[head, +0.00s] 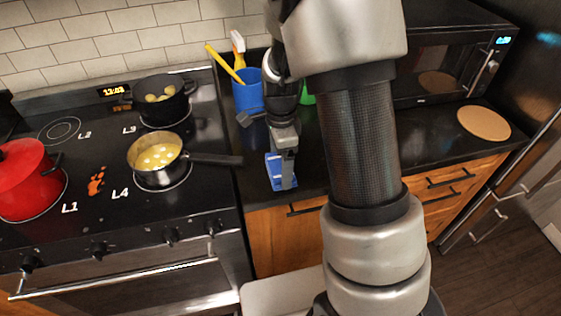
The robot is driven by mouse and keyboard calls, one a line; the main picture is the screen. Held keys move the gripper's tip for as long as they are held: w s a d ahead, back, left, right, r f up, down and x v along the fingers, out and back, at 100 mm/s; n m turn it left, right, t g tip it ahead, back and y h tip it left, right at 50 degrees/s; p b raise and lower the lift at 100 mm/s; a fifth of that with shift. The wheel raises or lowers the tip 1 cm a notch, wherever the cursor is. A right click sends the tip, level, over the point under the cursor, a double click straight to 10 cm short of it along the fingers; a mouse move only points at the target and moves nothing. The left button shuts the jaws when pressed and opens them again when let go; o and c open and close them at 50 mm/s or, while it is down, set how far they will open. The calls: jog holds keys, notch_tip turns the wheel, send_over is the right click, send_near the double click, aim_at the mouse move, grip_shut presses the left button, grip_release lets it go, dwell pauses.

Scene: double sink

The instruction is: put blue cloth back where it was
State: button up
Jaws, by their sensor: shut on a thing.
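The blue cloth (272,172) is at the front part of the dark counter, just right of the stove. My gripper (285,180) comes down over it from above and is shut on it. The gripper and wrist cover part of the cloth. I cannot tell whether the cloth rests on the counter or hangs just above it.
A blue cup (247,93) with yellow and white-orange utensils stands behind the gripper. Left is the stove (75,180) with a red pot (25,180), a pan (156,150) whose handle reaches the counter edge, and a dark pot (163,99). A microwave (440,60) and round board (484,123) are right.

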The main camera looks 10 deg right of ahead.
jog(key=shift+f, duration=0.15)
jog(key=o, duration=0.8)
jog(key=shift+o, duration=0.2)
notch_tip(320, 180, up, 12)
jog(key=p, duration=0.1)
jog(key=s+r+n+t+p, duration=0.3)
jog(key=s+r+n+t, duration=0.2)
jog(key=s+r+n, duration=1.2)
jog(key=shift+s+n+t, duration=0.3)
jog(key=shift+s+n, duration=0.2)
jog(key=shift+s, duration=0.2)
